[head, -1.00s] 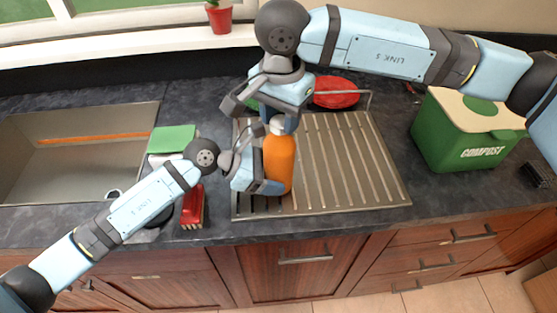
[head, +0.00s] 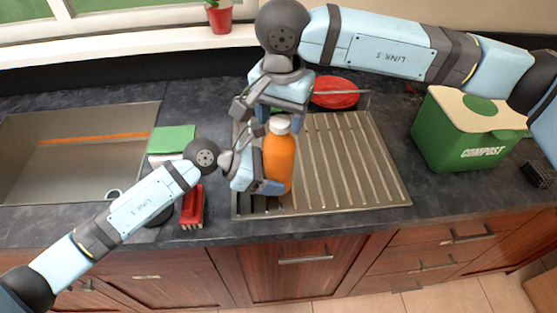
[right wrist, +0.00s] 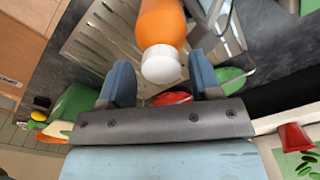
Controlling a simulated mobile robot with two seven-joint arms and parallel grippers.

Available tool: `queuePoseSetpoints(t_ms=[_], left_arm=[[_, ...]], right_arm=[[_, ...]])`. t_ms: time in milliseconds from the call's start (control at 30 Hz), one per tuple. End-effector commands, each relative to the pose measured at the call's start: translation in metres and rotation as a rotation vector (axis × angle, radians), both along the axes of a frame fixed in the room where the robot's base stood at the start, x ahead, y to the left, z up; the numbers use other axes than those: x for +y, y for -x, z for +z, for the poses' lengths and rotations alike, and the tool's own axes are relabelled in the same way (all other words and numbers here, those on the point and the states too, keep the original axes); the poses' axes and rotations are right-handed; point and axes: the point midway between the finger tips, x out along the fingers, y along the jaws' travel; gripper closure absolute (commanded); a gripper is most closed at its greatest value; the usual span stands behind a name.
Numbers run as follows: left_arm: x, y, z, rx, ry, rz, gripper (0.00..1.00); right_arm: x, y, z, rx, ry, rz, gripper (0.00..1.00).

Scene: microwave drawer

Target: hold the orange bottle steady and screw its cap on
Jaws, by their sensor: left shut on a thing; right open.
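The orange bottle (head: 280,160) stands upright at the left side of the metal drainboard. Its white cap (head: 281,124) sits on top; I cannot tell how tightly. My left gripper (head: 268,184) is shut on the bottle's lower body from the left. My right gripper (head: 272,122) is open above the bottle, coming down from above. In the right wrist view, the cap (right wrist: 161,65) lies between the two spread fingertips (right wrist: 161,80), with gaps on both sides. The orange bottle (right wrist: 160,22) extends beyond the cap there.
The ribbed drainboard (head: 345,160) has free room to the right of the bottle. A red bowl (head: 335,93) is behind it. A green compost bin (head: 455,140) stands at the right. A sink (head: 70,150), a green sponge (head: 173,139) and a red brush (head: 193,205) are at the left.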

Motion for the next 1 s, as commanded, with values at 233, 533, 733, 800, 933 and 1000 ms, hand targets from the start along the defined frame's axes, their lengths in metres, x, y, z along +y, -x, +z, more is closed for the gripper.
queuePoseSetpoints(t_ms=[233, 533, 733, 800, 933, 1000], left_arm=[[-0.0002, 0.0001, 0.0002, -0.001, 0.0, 0.0, 0.75], [-0.0003, 0.0001, 0.0003, -0.001, 0.001, 0.0, 0.75], [-0.0002, 0.0001, 0.0002, -0.001, 0.0, 0.0, 0.76], [-0.0002, 0.0001, 0.0002, -0.001, 0.0, 0.0, 0.76], [-0.0002, 0.0001, 0.0002, -0.001, 0.0, 0.0, 0.76], [-0.0002, 0.0001, 0.0002, -0.001, 0.0, 0.0, 0.76]], right_arm=[[-0.0001, 0.0, 0.0001, 0.0, 0.0, 0.165, 0.42], [-0.0003, 0.0001, -0.0003, 0.001, 0.001, 0.483, 0.42], [-0.0002, 0.0, -0.0003, 0.001, 0.001, 0.654, 0.42], [-0.0002, 0.0, -0.0004, 0.0, 0.001, 0.748, 0.42], [-0.0002, 0.0, -0.0004, 0.0, 0.001, 0.869, 0.42], [-0.0002, 0.0, -0.0003, 0.0, 0.0, 0.899, 0.42]])
